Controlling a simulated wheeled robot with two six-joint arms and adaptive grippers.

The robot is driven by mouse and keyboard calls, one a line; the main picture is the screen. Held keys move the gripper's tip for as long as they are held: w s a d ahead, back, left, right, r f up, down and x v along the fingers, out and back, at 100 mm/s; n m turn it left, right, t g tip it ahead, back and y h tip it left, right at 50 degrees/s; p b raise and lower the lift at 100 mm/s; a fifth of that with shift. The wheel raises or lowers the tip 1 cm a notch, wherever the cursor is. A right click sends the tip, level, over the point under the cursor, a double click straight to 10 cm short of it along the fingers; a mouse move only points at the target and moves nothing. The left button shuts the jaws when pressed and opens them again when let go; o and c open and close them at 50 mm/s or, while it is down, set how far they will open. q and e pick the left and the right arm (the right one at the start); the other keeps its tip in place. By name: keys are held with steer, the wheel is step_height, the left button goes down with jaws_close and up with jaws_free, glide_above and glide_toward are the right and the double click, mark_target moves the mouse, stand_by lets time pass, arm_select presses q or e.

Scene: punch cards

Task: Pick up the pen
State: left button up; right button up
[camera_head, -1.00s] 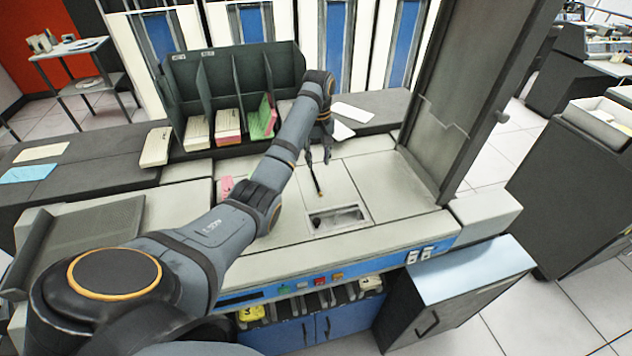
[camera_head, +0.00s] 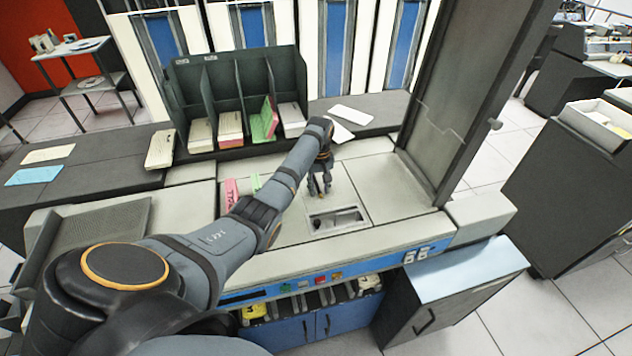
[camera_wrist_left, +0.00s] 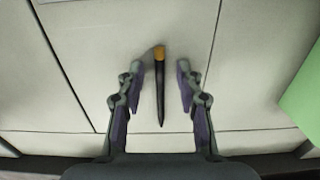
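The pen, dark with an orange-yellow end, shows in the left wrist view (camera_wrist_left: 160,92). It lies on the pale machine top, its pointed end toward the gripper's base. My left gripper (camera_head: 320,190) is low over the machine top, just behind the recessed slot. In the left wrist view its two fingers (camera_wrist_left: 160,68) are apart, one on each side of the pen, with a gap on both sides. How high the fingertips are above the surface is hard to tell. In the head view the gripper mostly hides the pen. My right gripper is not in view.
A dark card rack (camera_head: 240,75) with several card stacks stands behind. Pink cards (camera_head: 231,191) and a green card (camera_head: 256,183) lie left of the gripper. A dark upright panel (camera_head: 455,100) rises on the right. A recessed slot (camera_head: 338,220) lies in front.

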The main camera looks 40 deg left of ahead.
arm_select(q)
steer(key=c, duration=0.7)
jaws_close()
steer(key=shift+r, duration=0.1)
